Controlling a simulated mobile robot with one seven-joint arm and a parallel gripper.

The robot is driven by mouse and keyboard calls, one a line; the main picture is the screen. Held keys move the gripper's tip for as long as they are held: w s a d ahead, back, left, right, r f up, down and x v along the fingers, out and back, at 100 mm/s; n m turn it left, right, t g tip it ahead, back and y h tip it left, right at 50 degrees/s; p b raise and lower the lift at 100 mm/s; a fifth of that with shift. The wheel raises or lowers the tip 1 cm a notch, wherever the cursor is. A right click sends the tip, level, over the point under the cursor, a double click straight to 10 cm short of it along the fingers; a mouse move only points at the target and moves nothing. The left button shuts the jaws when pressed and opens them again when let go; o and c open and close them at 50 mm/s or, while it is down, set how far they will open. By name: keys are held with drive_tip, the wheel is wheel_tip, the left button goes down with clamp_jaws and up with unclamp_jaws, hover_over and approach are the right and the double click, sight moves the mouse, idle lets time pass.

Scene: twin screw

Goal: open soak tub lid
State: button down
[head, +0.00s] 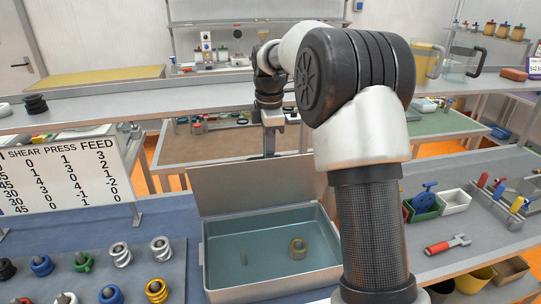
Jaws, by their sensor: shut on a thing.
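The soak tub (329,262) is a grey open-topped metal box in the lower middle of the head view. Its lid (235,187) stands raised, nearly upright, along the tub's back edge. The fingertips are small and partly hidden behind the lid.
A dark mat (95,262) with several coloured screw parts lies left of the tub, below a sign (70,178) with numbers. On the right are a green bin (424,209), a white bin (455,201) and a red-handled tool (447,245). Shelves stand behind.

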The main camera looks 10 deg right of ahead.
drive_tip(key=shift+w+f, duration=0.15)
drive_tip(key=shift+w, duration=0.35)
drive_tip(key=shift+w+f, duration=0.15)
drive_tip(key=shift+w, duration=0.35)
drive_tip(key=c, duration=2.1)
unclamp_jaws()
drive_tip(key=shift+o, duration=1.3)
drive_tip(key=shift+w+p, duration=0.2)
drive_tip(key=shift+p, duration=0.1)
wheel_tip(320, 180, up, 18)
drive_tip(key=s, duration=0.1)
drive_tip(key=shift+f, duration=0.2)
drive_tip(key=shift+s, duration=0.1)
